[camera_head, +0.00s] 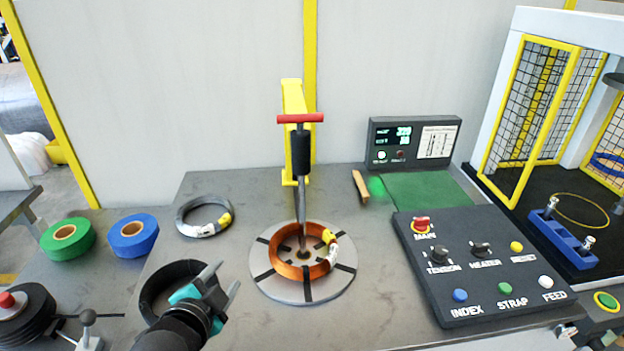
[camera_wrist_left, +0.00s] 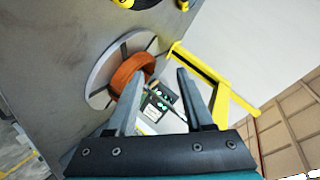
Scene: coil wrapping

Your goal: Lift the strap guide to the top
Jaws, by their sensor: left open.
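The strap guide (camera_head: 301,155) stands upright at the yellow post (camera_head: 290,105), with a red T-handle (camera_head: 300,118) on top, a black grip and a thin metal rod. The rod's lower end reaches into the copper coil (camera_head: 281,262), which lies on the round slotted turntable (camera_head: 270,280). My left gripper (camera_head: 222,279) is open and empty, left of the turntable, over a black ring (camera_head: 150,290). In the left wrist view, the open fingers (camera_wrist_left: 160,74) point toward the copper coil (camera_wrist_left: 128,66) and the yellow post (camera_wrist_left: 222,100).
A grey coil (camera_head: 205,226) lies left of the post. Green tape (camera_head: 50,245) and blue tape (camera_head: 145,240) rolls lie further left. A control panel (camera_head: 480,262) and a display (camera_head: 412,140) stand right. A yellow-framed mesh cage (camera_head: 530,125) is at far right.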

